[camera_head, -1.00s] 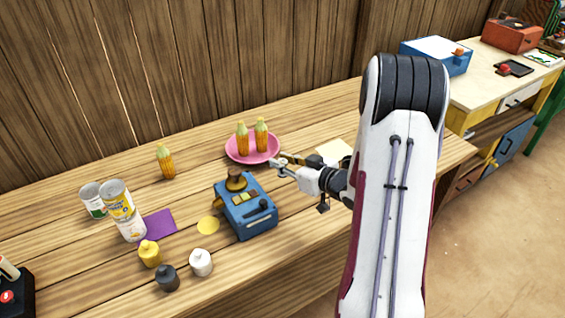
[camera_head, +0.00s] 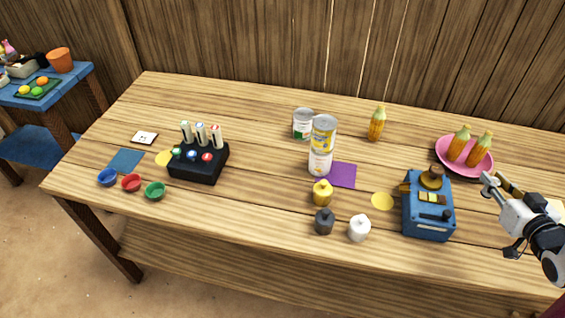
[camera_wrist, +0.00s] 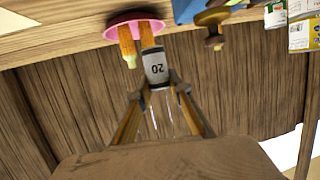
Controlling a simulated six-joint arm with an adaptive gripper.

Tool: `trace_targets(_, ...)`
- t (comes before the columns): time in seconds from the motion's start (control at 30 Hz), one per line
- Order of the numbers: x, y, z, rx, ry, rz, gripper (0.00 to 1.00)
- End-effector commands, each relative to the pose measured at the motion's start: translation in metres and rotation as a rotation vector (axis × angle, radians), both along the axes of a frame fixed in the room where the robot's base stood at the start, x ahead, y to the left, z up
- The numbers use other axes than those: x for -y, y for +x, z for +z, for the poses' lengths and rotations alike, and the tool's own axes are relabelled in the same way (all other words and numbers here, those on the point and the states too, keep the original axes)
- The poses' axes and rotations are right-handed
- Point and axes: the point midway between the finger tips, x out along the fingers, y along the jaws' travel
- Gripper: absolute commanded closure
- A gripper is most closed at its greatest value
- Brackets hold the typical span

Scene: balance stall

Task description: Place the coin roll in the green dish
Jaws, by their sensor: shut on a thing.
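My gripper (camera_wrist: 160,92) is shut on a clear tube with a grey, 20-marked band, seemingly the coin roll (camera_wrist: 157,68). In the head view my gripper (camera_head: 496,188) is at the right, beside the pink plate and right of the blue machine. The held roll cannot be made out there. The green dish (camera_head: 155,190) is small and round, at the table's front left, far from my gripper. It looks empty. A red dish (camera_head: 131,183) and a blue dish (camera_head: 108,177) are left of it.
A black rack (camera_head: 198,168) with several upright tubes stands close to the green dish. Stacked cans (camera_head: 322,145), yellow, black and white weights, and the blue machine (camera_head: 428,215) stand between. The pink plate (camera_head: 441,152) holds two corn cobs. Bare wood lies right of the rack.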

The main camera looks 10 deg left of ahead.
Motion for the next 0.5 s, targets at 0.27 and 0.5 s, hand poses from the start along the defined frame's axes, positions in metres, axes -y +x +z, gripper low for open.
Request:
trace_targets(0.27, 0.000, 0.000, 0.046, 0.005, -0.005, 0.001, 1.00)
trace_targets(0.5, 0.000, 0.000, 0.076, 0.004, -0.003, 0.001, 1.00)
